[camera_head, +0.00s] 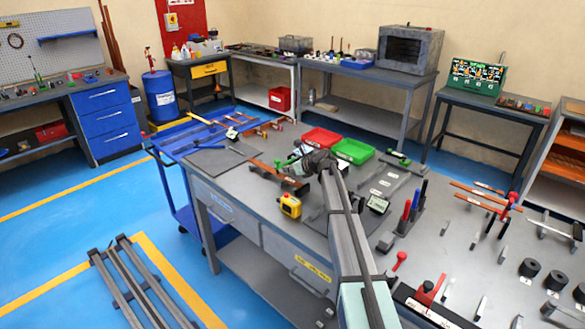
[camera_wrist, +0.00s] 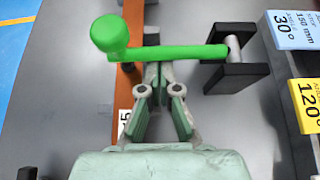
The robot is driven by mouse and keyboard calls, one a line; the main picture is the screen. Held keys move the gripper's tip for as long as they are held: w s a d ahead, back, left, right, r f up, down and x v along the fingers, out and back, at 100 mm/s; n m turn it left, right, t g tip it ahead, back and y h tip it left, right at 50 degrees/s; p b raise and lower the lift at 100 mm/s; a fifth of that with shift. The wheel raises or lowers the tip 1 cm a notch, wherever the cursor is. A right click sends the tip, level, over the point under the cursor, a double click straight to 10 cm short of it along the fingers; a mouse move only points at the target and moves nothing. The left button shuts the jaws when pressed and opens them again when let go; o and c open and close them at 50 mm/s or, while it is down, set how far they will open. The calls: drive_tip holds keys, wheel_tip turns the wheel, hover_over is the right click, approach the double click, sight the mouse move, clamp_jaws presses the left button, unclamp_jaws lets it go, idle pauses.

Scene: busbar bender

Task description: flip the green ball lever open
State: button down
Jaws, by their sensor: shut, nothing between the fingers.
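The green ball lever (camera_wrist: 180,53) lies across the upper part of the wrist view. Its ball knob (camera_wrist: 110,33) is at the left end, and its right end meets a metal pin on a black bracket (camera_wrist: 240,77). My gripper (camera_wrist: 157,68) is shut and empty. In the head view my gripper (camera_head: 317,160) is over the workbench (camera_head: 235,180), and the arm and gripper hide most of the lever there.
A copper-coloured bar (camera_wrist: 127,88) runs beneath the lever on the left. A blue block (camera_wrist: 293,30) and a yellow block (camera_wrist: 306,100) stand to the right. In the head view, a yellow device (camera_head: 290,206), a red tray (camera_head: 321,138) and a green tray (camera_head: 353,151) are near my gripper.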

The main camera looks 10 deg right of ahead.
drive_tip(key=shift+w+r+m+y+p, duration=0.1)
drive_tip(key=shift+r+m+y+p, duration=0.25)
drive_tip(key=shift+p, duration=0.5)
drive_tip(key=r+m+g+y+p, duration=0.1)
drive_tip(key=p, duration=0.2)
drive_tip(key=shift+w+r, duration=0.1)
drive_tip(key=shift+r, duration=0.25)
drive_tip(key=r+m+y+p, duration=0.1)
drive_tip(key=p, duration=0.1)
drive_tip(key=r+m+p, duration=0.1)
drive_tip(key=p, duration=0.1)
drive_tip(key=shift+w+d+g+y, duration=0.15)
drive_tip(key=shift+d+g+y, duration=0.1)
drive_tip(key=shift+g+y, duration=0.15)
drive_tip(key=shift+w+d+r+p, duration=0.45)
drive_tip(key=shift+d+r+p, duration=0.15)
drive_tip(key=shift+r+p, duration=0.1)
drive_tip(key=shift+w+d+r+p, duration=0.4)
drive_tip(key=shift+d+r+p, duration=0.15)
drive_tip(key=shift+r+p, duration=0.1)
